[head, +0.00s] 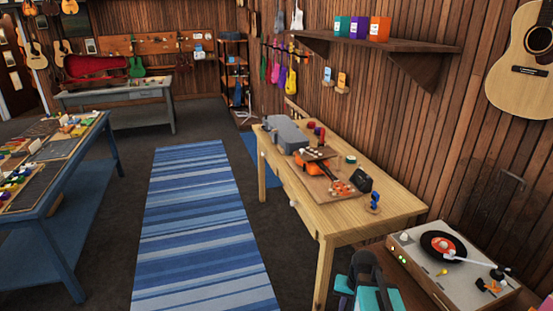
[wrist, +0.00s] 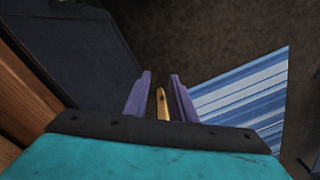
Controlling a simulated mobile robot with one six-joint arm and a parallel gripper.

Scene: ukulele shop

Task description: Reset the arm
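My arm, in teal and dark grey, shows at the bottom of the head view, right of centre, in front of the wooden workbench (head: 345,222) and left of the record player (head: 425,268). My gripper's fingers cannot be made out there. In the wrist view my gripper (wrist: 160,82) has two purple fingers standing apart. A small yellow-brown piece (wrist: 162,104) with a dark spot shows between them, with a gap on its left side. I cannot tell what it is. Dark floor and a corner of the blue striped rug (wrist: 245,95) lie beyond the fingers.
The workbench carries a grey case (head: 287,133), an orange ukulele body (head: 308,165) and small tools. A blue table (head: 50,210) with several small items stands at left. The striped rug (head: 200,230) between them is clear. A wall shelf (head: 390,43) hangs above the workbench.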

